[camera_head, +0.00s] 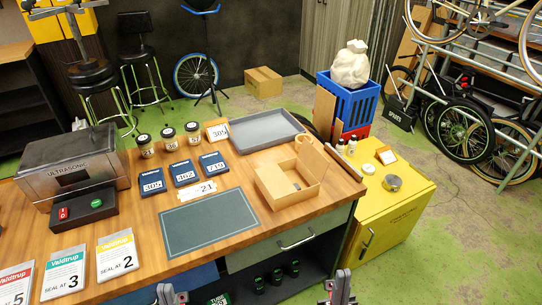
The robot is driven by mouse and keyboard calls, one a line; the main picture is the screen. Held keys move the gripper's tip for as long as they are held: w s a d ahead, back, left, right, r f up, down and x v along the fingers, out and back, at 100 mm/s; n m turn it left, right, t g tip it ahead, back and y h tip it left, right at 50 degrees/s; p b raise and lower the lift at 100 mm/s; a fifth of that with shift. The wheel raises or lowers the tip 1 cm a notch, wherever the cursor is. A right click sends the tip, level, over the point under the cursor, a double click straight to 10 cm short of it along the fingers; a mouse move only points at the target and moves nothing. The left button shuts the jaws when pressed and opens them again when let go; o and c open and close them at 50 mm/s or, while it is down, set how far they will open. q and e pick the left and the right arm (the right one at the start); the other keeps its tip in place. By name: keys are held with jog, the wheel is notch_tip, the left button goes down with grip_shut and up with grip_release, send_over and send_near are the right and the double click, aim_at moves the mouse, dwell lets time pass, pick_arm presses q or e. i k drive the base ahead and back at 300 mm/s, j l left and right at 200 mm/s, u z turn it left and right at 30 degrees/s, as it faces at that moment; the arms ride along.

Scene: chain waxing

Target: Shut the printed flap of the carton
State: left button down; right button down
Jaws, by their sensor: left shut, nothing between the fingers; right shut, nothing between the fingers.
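The open tan carton (268,190) sits on the right part of the wooden workbench, beside the dark mat. One flap (309,156) stands raised at its back right side; I cannot make out print on it. A small dark item (296,186) shows inside the carton. My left gripper (170,294) is at the bottom edge, left of centre, shut and empty. My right gripper (340,288) is at the bottom edge, in front of the bench, shut and empty. Both are well apart from the carton.
A grey tray (262,128) lies behind the carton. The dark mat (209,222) is to its left, with blue labelled blocks (183,173) behind. An ultrasonic cleaner (76,165) and sealed packets (64,272) are on the left. A yellow cabinet (396,214) stands right of the bench.

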aim_at(317, 164)
jog(key=l+u, duration=0.35)
jog(key=i+l+u, duration=0.1)
jog(key=l+u, duration=0.15)
jog(key=u, duration=0.15)
jog(key=l+u, duration=0.35)
jog(key=k+l+u, duration=0.1)
jog(key=l, duration=0.35)
jog(key=k+l+u, duration=0.1)
jog(key=l, duration=0.3)
jog(key=k+l+u, duration=0.1)
jog(key=l, duration=0.35)
jog(key=k+l+u, duration=0.1)
jog(key=l, duration=0.3)
jog(key=k+l+u, duration=0.1)
jog(key=l, duration=0.3)
jog(key=k+l+u, duration=0.1)
jog(key=k+l, duration=0.15)
jog(key=l, duration=0.15)
jog(key=k+l, duration=0.1)
jog(key=l, duration=0.65)
jog(key=i+l+u, duration=0.1)
jog(key=l+u, duration=0.1)
jog(key=l, duration=0.2)
